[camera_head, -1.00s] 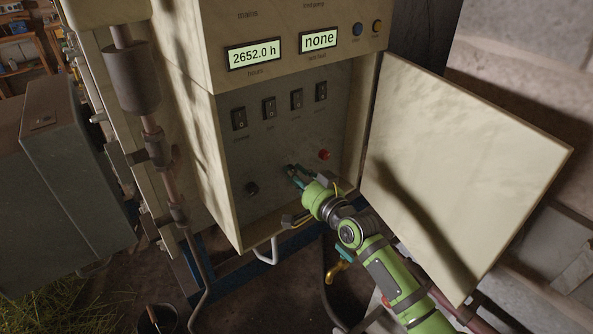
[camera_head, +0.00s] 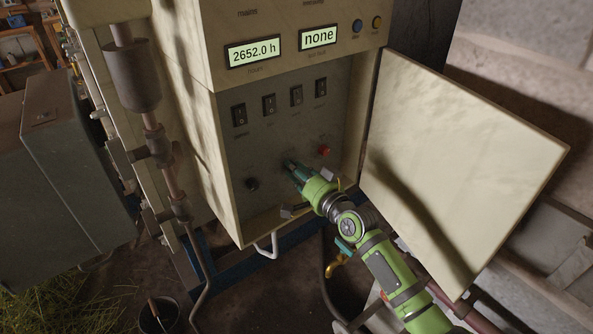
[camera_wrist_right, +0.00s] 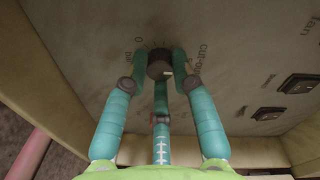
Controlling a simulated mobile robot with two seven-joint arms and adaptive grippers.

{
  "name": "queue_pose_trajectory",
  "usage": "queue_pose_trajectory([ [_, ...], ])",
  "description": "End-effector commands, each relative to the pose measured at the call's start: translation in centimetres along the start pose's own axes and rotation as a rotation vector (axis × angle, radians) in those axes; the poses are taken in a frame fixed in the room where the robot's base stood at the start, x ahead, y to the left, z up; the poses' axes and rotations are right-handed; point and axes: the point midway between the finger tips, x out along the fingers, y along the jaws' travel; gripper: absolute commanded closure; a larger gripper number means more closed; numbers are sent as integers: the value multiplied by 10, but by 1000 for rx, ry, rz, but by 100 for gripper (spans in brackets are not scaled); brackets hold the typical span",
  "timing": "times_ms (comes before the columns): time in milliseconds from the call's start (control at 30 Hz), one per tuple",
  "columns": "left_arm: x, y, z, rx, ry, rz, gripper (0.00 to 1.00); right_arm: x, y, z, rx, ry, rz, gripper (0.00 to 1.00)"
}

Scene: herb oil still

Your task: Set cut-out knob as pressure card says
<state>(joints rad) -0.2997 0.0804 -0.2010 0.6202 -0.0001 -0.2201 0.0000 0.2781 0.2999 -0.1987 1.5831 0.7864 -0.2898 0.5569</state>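The dark round cut-out knob (camera_wrist_right: 160,65) is on the grey panel, with "cut-out" lettering and a scale with a 0 around it. My right gripper (camera_wrist_right: 160,62) has its teal fingers around the knob: one tip on each side, one finger below. The side tips are at the knob's edges; I cannot tell whether they press on it. In the head view my right gripper (camera_head: 291,168) hides most of the knob. The knob's pointer setting cannot be read. The pressure card is not recognisable in view. My left gripper is out of view.
The cabinet door (camera_head: 465,170) stands open on the right. The panel has several rocker switches, a red button (camera_head: 324,150) and another dark knob (camera_head: 252,184). Displays read "2652.0 h" (camera_head: 254,53) and "none" (camera_head: 318,37). Pipes run along the cabinet's left.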

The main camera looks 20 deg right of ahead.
Motion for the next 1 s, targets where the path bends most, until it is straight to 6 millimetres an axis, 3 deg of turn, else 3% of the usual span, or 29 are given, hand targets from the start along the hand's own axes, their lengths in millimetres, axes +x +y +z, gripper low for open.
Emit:
queue_pose_trajectory([
  [33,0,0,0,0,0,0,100,0,1,2,1,-5,2,58],
  [67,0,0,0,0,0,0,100,0,1,2,1,-5,2,50],
  [367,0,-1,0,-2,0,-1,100,0,0,1,-1,-2,1,50],
  [533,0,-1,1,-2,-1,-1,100,-11,1,1,0,-2,1,50],
  [1000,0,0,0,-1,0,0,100,-101,1,2,-2,-4,3,50],
])
